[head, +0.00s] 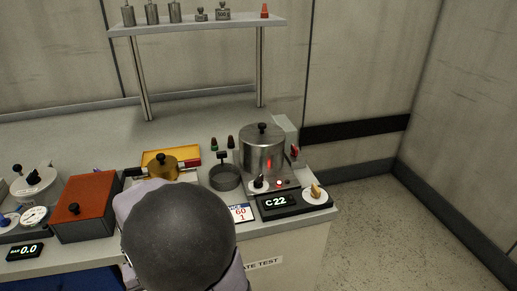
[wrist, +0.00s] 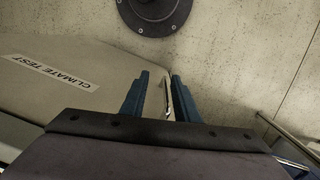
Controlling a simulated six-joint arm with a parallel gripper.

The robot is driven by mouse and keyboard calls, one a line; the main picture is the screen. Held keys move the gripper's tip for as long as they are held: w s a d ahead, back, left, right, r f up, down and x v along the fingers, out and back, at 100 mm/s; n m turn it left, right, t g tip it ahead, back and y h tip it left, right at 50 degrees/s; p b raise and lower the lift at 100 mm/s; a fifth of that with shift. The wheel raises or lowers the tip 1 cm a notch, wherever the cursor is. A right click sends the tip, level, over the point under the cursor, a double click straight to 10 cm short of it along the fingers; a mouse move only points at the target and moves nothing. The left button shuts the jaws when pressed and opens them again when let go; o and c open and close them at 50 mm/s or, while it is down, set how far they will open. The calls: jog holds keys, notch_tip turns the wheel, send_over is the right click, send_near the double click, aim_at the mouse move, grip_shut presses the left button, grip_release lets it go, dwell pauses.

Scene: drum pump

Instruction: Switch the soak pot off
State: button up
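The soak pot (head: 262,155) is a lidded steel pot at the right end of the bench. Its front panel has a black display (head: 279,203) reading "C 22" and a lit red lamp (head: 279,183). A dark-tipped knob (head: 258,183) on a pale dial is left of the lamp. A tan pointer knob (head: 316,192) on a white dial is at the right. I cannot tell which is the switch. My gripper (wrist: 160,75) shows two blue fingers apart, with nothing visibly held. In the head view my arm hides it, at the bench front, left of the pot.
A shelf (head: 200,25) with weights is above. A "CLIMATE TEST" label (wrist: 47,72) is on the bench front. Floor at right is clear.

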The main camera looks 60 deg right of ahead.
jog(key=d+r+m+p, duration=0.5)
jog(key=d+r+p, duration=0.3)
jog(key=r+p, duration=0.5)
notch_tip(320, 180, up, 10)
jog(key=r+m+t+p, duration=0.1)
jog(key=m+p, duration=0.6)
jog(key=p, duration=0.2)
send_over(259, 177)
jog(key=shift+a+f, duration=0.1)
jog(key=shift+f, duration=0.15)
jog(key=shift+f+p, duration=0.9)
jog(key=shift+f, duration=2.8)
grip_shut()
